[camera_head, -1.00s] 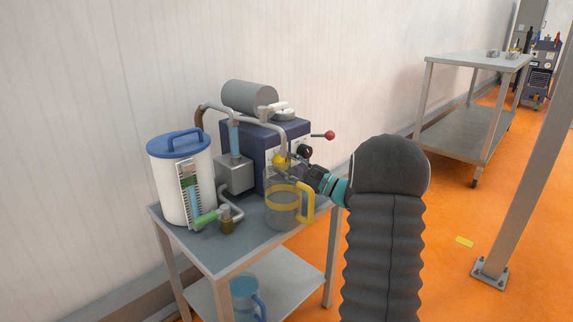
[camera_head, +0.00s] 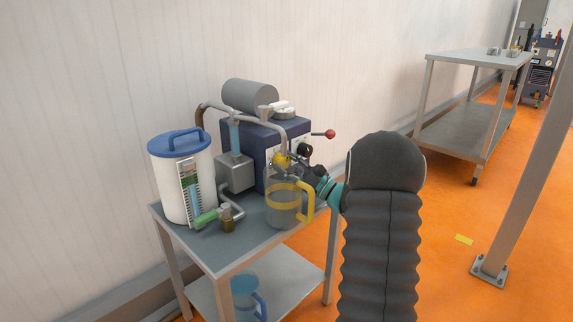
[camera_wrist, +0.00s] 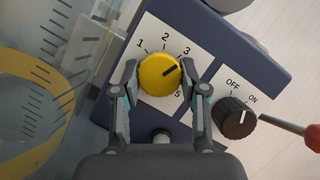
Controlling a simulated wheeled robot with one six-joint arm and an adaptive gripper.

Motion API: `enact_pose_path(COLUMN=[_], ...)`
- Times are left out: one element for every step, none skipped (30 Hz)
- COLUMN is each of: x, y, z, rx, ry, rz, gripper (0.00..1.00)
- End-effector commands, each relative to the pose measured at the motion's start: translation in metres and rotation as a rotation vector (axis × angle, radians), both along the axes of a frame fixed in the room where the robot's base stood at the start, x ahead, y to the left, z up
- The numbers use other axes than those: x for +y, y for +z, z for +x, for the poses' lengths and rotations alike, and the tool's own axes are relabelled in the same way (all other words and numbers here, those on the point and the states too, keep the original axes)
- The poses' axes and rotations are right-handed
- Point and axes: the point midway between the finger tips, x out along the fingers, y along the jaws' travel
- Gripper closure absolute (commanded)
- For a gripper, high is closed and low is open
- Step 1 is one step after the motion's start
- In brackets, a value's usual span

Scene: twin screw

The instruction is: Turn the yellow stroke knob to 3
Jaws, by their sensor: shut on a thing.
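The yellow stroke knob (camera_wrist: 157,76) is on the white front panel of the blue machine, and it also shows in the head view (camera_head: 281,160). Numbers 1, 2, 3 and 5 are visible around it; where 4 would be is covered by the right finger. The knob's dark pointer line aims to the upper right, near the 3 and perhaps slightly clockwise of it. My gripper (camera_wrist: 160,80) is shut on the knob, one finger on each side. In the head view my gripper (camera_head: 313,175) is partly hidden behind my arm and the jug.
A black OFF/ON knob (camera_wrist: 234,118) and a red-tipped lever (camera_wrist: 312,137) are right of the stroke knob. A clear jug with a yellow handle (camera_head: 306,203) stands before the machine. A white, blue-lidded container (camera_head: 173,200) stands left on the grey cart (camera_head: 240,254).

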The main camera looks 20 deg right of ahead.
Motion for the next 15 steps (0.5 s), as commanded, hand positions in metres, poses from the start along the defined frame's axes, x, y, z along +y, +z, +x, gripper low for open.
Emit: enact_pose_path(x=[-0.0002,-0.0002,-0.0002,-0.0002,-0.0002,-0.0002,-0.0002,-0.0002,-0.0001,-0.0001,-0.0001,-0.0002,-0.0003,-0.0006,-0.0016], y=[0.0002,0.0002,0.0002,0.0002,0.0001,0.0001,0.0001,0.0001,0.0001,0.0001,0.0001,0.0001,0.0000,-0.0002,-0.0007], z=[0.0003,0.0003,0.0003,0.0003,0.0002,0.0002,0.0002,0.0002,0.0002,0.0002,0.0002,0.0001,0.0000,-0.0005,-0.0016], rx=[-0.001,-0.001,-0.001,-0.001,-0.001,-0.001,-0.001,-0.001,-0.001,-0.001,-0.001,-0.001,-0.001,-0.001,0.000], ry=[-0.001,-0.001,-0.001,-0.001,-0.001,0.000,0.000,0.000,0.000,0.000,0.000,0.000,0.000,0.000,-0.001], rz=[0.000,0.000,0.000,0.000,0.000,-0.001,-0.001,-0.001,-0.001,-0.001,-0.001,-0.001,-0.001,-0.001,-0.001], gripper=[0.92,0.52,0.42,0.35,0.32,0.32,0.32,0.32,0.32,0.32,0.32,0.32,0.32,0.32,0.32])
